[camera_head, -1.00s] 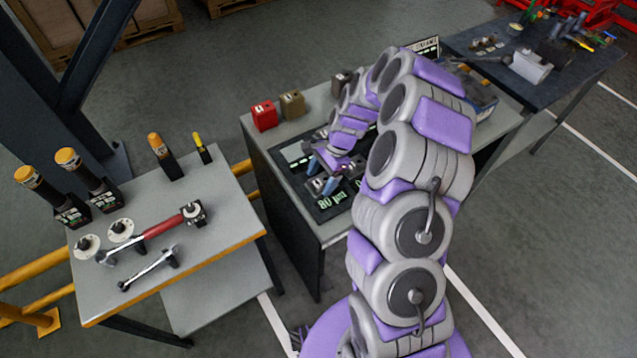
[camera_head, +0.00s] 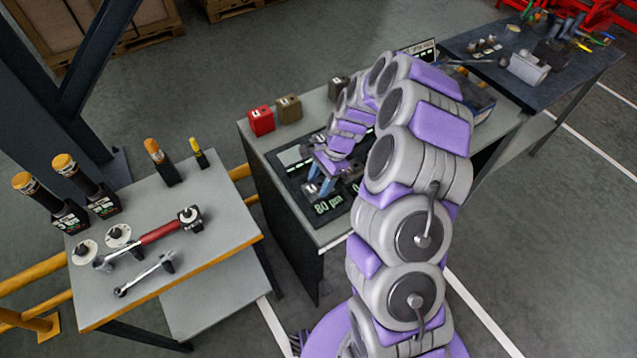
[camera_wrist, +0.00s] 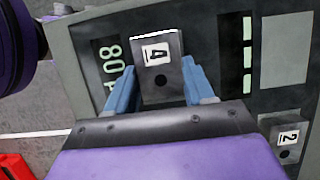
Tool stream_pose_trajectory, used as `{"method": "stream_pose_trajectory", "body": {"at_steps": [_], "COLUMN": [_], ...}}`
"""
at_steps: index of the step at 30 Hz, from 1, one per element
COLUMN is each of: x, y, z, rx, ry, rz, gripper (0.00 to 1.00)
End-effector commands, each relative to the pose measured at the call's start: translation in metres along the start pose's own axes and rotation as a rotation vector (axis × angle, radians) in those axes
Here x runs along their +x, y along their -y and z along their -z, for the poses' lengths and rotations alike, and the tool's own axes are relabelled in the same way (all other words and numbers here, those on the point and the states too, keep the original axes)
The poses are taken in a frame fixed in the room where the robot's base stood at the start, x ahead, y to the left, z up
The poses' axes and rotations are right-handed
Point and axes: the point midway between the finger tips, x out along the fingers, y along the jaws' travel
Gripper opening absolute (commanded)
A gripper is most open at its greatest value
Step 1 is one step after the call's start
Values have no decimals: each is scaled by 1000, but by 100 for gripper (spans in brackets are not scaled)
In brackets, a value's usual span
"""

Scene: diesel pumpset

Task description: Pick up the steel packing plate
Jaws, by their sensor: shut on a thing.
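A grey metal plate marked "4" (camera_wrist: 160,52), with a dark hole, looks like the steel packing plate. In the wrist view it sits between the two blue fingers of my gripper (camera_wrist: 159,66), which is shut on its sides. In the head view my gripper (camera_head: 322,181) is low over the dark panel on the middle table, and the plate there is small and partly hidden by the fingers. I cannot tell whether the plate still touches the panel.
The dark panel (camera_wrist: 205,45) has a lit "80" readout beside the plate. A smaller piece marked "2" (camera_wrist: 288,140) lies at lower right. Red (camera_head: 261,121) and brown (camera_head: 289,109) blocks stand at the table's back. The left table (camera_head: 215,225) holds tools.

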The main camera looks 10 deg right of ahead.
Motion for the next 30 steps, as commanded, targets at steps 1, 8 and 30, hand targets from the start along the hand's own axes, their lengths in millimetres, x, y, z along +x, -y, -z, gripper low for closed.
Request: {"method": "stream_pose_trajectory", "body": {"at_steps": [1, 8, 30], "x": [-2, -20, -64], "y": [0, 0, -121], "z": [-1, -8, 28], "rx": [0, 0, 5], "ry": [-1, -1, 1], "rz": [0, 2, 2], "gripper": [4, 4, 4]}}
